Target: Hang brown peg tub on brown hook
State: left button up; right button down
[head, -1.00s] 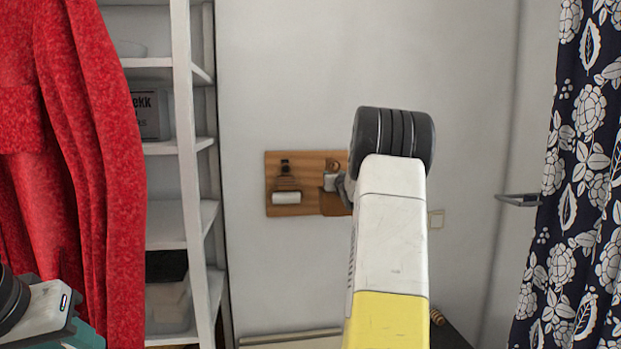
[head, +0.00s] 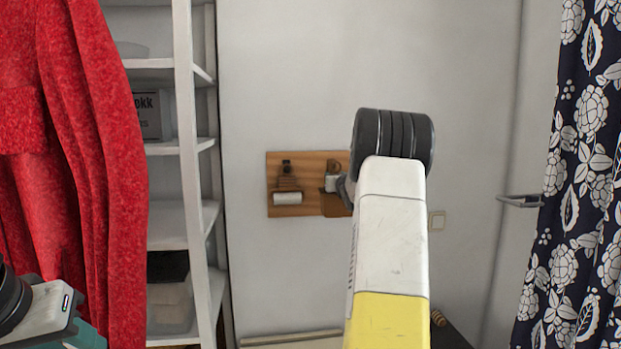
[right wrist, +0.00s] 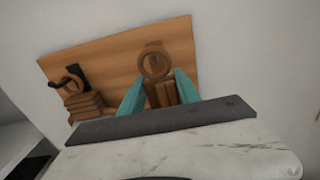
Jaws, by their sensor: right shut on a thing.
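A brown wooden board (head: 312,163) is fixed to the wall; it also shows in the right wrist view (right wrist: 115,62). The brown peg tub (right wrist: 161,93), with a round brown ring (right wrist: 154,66) at its top, is between the teal fingers of my right gripper (right wrist: 160,80), which is shut on it. The brown hook (right wrist: 152,46) is close behind the ring; I cannot tell whether the ring is around it. In the head view my arm partly hides the tub (head: 336,206). My left gripper (head: 85,338) is cut off at the lower left corner, its fingertips out of frame.
A black hook (right wrist: 79,75) is on the board's left part, with another brown slatted thing (right wrist: 84,105) below it. White shelves (head: 180,150) and a red garment (head: 80,150) stand at the left. A patterned curtain (head: 575,190) hangs at the right.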

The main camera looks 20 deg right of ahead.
jog(key=shift+w, duration=0.15)
jog(key=shift+w+d, duration=0.1)
jog(key=shift+w, duration=0.35)
dwell(0.3)
jog(key=shift+w+d, duration=0.1)
jog(key=shift+w, duration=0.25)
dwell(0.4)
jog(key=shift+w+d, duration=0.1)
jog(key=shift+w, duration=0.25)
jog(key=shift+f, duration=0.15)
dwell(0.3)
jog(key=shift+w, duration=0.1)
dwell(0.4)
